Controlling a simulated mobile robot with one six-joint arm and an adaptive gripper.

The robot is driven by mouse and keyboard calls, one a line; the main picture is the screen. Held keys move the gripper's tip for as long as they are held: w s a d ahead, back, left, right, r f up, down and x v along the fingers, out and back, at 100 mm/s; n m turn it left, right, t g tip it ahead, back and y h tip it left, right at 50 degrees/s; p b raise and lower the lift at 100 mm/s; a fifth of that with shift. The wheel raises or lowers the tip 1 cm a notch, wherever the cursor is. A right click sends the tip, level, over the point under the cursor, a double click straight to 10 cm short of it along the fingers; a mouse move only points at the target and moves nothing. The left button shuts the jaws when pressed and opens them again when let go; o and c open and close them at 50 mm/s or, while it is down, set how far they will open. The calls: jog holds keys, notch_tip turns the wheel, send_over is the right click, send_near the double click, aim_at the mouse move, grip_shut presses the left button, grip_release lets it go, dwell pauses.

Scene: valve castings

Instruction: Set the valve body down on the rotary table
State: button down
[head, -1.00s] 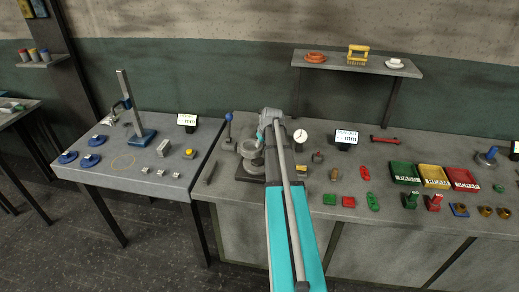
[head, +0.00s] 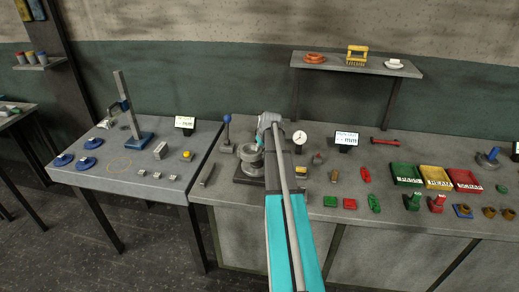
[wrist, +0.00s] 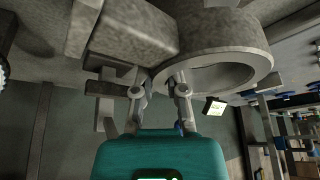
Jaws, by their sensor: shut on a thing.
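The valve body (head: 249,154) is a grey casting with a round, ring-like flange. In the head view it is at the left end of the right bench, over a dark base that looks like the rotary table (head: 241,178). My gripper (head: 260,146) is shut on the valve body at its right side; my arm hides part of both. In the wrist view the open ring of the valve body (wrist: 250,62) fills the upper middle, and my gripper's fingers (wrist: 160,88) are at its near edge. I cannot tell whether the valve body touches the table.
A blue-knobbed post (head: 227,128) stands just left of the valve body, and a grey bar (head: 207,174) lies at the bench's left edge. A dial gauge (head: 299,138) and a display (head: 345,140) are to the right. Several small parts and colored trays (head: 436,177) lie farther right.

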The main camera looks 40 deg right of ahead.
aim_at(260, 153)
jog(key=shift+w+f, duration=0.1)
jog(key=shift+w+d+f+b, duration=0.2)
jog(key=shift+d+f+b, duration=0.05)
jog(key=shift+f+b, duration=1.65)
jog(key=shift+b, duration=0.1)
jog(key=c, duration=0.7)
grip_release()
jog(key=shift+s+r, duration=0.1)
jog(key=shift+r, duration=0.05)
jog(key=p+v, duration=1.1)
jog(key=shift+s+r, duration=0.15)
jog(key=shift+r, duration=0.25)
